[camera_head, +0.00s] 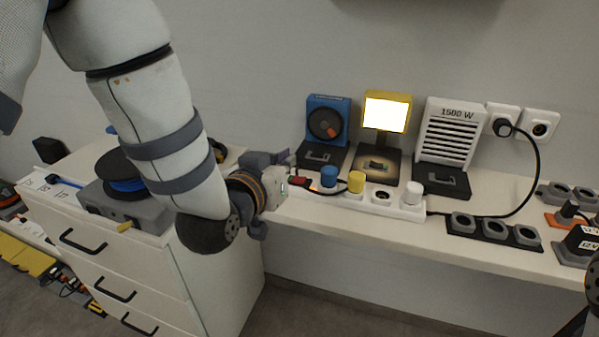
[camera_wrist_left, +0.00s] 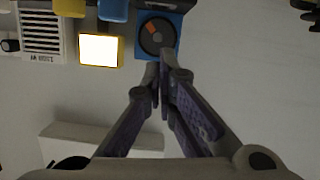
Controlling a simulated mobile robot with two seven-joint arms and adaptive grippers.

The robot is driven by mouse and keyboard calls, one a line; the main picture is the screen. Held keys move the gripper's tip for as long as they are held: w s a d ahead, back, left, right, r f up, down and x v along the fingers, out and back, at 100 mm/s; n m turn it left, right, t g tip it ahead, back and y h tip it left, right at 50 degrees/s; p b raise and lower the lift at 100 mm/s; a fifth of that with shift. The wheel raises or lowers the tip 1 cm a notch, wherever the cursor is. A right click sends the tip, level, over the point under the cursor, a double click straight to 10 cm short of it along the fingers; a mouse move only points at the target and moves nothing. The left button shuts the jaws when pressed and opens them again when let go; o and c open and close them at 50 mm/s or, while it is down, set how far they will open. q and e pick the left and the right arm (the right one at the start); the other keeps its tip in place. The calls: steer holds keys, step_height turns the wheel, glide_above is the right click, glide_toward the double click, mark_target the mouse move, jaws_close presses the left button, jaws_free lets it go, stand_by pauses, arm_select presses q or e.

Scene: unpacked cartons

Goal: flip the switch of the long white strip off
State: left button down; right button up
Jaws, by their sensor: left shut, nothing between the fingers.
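The long white strip (camera_head: 398,208) lies on the white shelf, with a red switch (camera_head: 302,182) at its left end. An orange glow shows beside the switch; its rocker position is too small to tell. A blue plug (camera_head: 328,176), a yellow plug (camera_head: 356,182) and a white plug (camera_head: 412,188) stand in it. My left gripper (camera_head: 289,160) is shut and empty, close to the switch end; contact cannot be told. In the left wrist view its fingertips (camera_wrist_left: 160,72) meet below the blue dial device (camera_wrist_left: 157,36); the switch is not visible there.
A lit yellow lamp (camera_head: 386,112), the blue dial device (camera_head: 327,122) and a 1500 W heater (camera_head: 449,132) stand behind the strip. A dark socket strip (camera_head: 494,230) lies to the right. A drawer cabinet (camera_head: 140,262) stands left. Part of my right arm (camera_head: 592,290) shows at the right edge.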

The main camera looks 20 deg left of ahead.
arm_select(q)
glide_above(299, 179)
steer(key=s, duration=0.2)
step_height(299, 179, down, 2)
steer(key=shift+d+b, duration=0.1)
steer(key=shift+b, duration=0.3)
step_height(299, 179, down, 3)
steer(key=shift+s+d+r, duration=0.1)
steer(key=shift+d+r, duration=0.05)
steer(key=shift+r, duration=0.05)
steer(key=shift+d+f, duration=0.1)
steer(key=shift+f, duration=0.35)
arm_select(e)
steer(key=shift+s+f+g, duration=0.4)
steer(key=shift+s+f, duration=0.55)
